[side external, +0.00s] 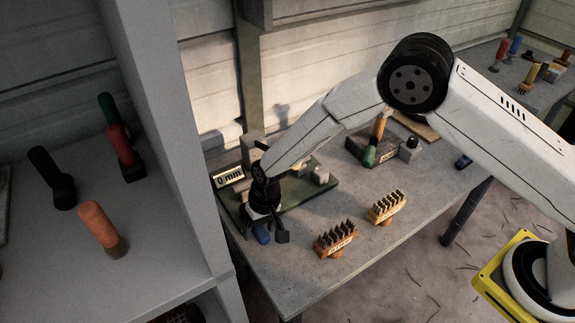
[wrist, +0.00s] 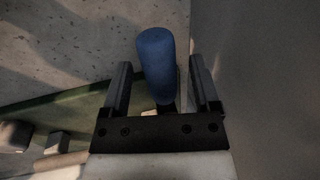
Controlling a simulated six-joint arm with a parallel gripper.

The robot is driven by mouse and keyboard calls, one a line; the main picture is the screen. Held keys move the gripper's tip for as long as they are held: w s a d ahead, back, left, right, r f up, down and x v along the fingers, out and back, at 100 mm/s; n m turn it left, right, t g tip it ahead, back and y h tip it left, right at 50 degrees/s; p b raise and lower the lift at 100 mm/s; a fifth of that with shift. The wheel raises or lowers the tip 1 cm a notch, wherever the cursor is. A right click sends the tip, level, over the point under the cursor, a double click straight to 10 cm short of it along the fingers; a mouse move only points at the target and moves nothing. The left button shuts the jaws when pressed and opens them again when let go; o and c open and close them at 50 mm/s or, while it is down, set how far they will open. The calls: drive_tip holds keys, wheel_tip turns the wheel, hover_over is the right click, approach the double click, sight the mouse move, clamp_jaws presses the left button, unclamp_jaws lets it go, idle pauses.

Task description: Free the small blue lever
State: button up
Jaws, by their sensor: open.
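The small blue lever (wrist: 157,62) stands between the two fingers of my gripper (wrist: 162,85) in the wrist view, with a gap visible on the side of each finger. Its blue handle also shows in the side view (side external: 261,233), just below my gripper (side external: 268,222) at the near edge of the green base plate (side external: 318,190). My gripper is open around the lever and does not visibly hold it. The lever's lower end is hidden behind the gripper's black crosspiece. A sign reading "0 mm" (side external: 229,177) stands on the plate's left side.
A grey shelf unit (side external: 165,120) rises close on the left. The table front right is clear.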

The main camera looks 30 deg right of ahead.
clamp_jaws()
idle(1.4)
